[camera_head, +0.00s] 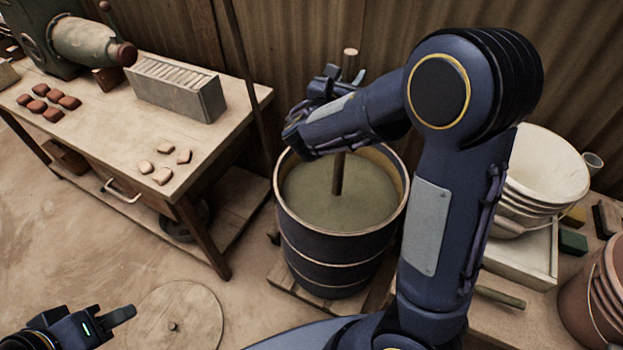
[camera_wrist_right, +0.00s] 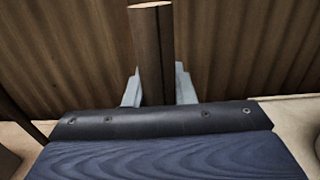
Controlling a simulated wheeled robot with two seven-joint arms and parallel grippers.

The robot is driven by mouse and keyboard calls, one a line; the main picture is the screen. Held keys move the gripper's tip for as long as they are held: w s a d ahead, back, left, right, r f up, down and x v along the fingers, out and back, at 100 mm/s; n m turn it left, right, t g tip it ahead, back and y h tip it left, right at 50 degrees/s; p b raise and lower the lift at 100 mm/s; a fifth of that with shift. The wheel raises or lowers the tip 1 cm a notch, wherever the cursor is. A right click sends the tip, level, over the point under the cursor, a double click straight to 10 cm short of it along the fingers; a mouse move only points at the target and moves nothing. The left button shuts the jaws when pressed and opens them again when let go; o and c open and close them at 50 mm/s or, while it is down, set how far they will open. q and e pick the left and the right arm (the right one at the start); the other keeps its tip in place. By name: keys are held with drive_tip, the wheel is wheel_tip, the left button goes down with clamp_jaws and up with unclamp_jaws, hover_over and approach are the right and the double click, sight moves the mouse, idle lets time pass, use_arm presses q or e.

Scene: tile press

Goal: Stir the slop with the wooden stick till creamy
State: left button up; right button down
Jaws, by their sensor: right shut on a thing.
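The wooden stick (camera_head: 338,175) stands nearly upright in the barrel (camera_head: 330,245), its lower end sunk in the grey-green slop (camera_head: 305,195). My right gripper (camera_head: 345,82) is shut on the stick above the barrel, with the stick's top sticking out above it. In the right wrist view the stick (camera_wrist_right: 151,55) rises between the two grey fingers (camera_wrist_right: 155,92). The slop's surface looks flat and even; the stick's lower end is hidden in it. My left gripper (camera_head: 122,316) is at the lower left, away from the barrel and empty; its jaw opening is not clear.
A workbench (camera_head: 215,150) at the left holds a machine, a box of tiles (camera_head: 175,88) and several small tiles. A round wooden lid (camera_head: 180,318) lies on the floor. White basins (camera_head: 545,165) and a brown bucket (camera_head: 595,300) stand at the right. A corrugated wall is close behind the barrel.

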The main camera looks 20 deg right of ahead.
wheel_tip(320, 180, up, 10)
drive_tip(key=p, duration=0.7)
drive_tip(key=shift+f, duration=0.3)
